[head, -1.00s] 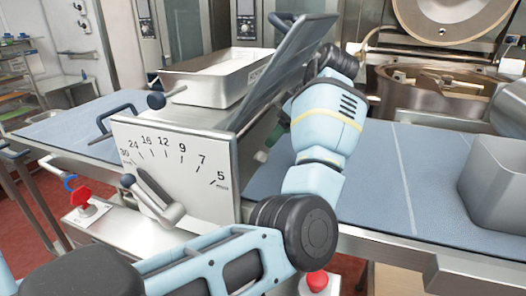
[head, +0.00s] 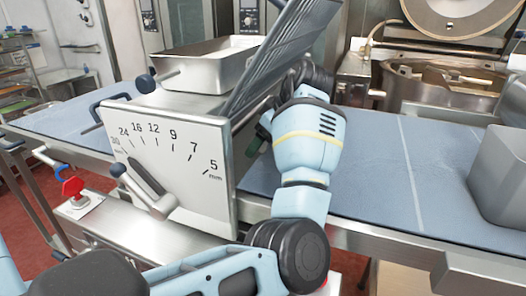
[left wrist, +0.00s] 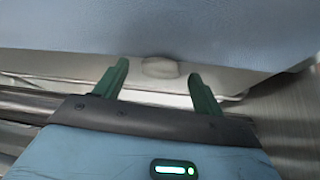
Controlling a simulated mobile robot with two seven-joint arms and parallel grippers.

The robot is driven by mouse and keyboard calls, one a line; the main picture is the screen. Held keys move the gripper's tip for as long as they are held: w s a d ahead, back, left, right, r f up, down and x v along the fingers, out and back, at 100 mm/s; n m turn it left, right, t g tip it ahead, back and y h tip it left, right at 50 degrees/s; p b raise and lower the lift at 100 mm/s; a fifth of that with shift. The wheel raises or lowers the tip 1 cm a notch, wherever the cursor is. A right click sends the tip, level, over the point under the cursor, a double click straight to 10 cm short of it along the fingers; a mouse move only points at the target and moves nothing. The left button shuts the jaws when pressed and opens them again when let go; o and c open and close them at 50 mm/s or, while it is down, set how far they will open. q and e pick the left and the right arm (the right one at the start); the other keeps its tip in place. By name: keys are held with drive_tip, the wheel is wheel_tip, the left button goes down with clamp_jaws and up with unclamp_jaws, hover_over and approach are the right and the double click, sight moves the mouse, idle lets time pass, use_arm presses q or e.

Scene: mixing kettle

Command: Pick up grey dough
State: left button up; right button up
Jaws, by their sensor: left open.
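A small rounded grey lump (left wrist: 160,68), seemingly the grey dough, shows in the left wrist view at the edge of the blue belt. It lies ahead of and between my left gripper's (left wrist: 160,72) two green fingers, which are apart with nothing held. The picture does not settle whether the fingertips are level with the lump. In the head view my left gripper (head: 258,138) is partly hidden, pointing in beside the slanted guard of the dough sheeter; the lump is not visible there. My right gripper is not in view.
The sheeter's thickness dial plate (head: 180,150) and slanted guard (head: 285,50) stand close left of my arm. A metal tray (head: 205,70) sits on top. The blue belt (head: 375,160) is clear rightward up to a grey container (head: 500,178). A mixing kettle (head: 445,92) stands behind.

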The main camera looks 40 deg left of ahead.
use_arm(q)
drive_tip(key=shift+a, duration=0.1)
drive_tip(key=c, duration=1.1)
drive_tip(key=shift+o, duration=0.2)
drive_tip(key=shift+a+r, duration=0.1)
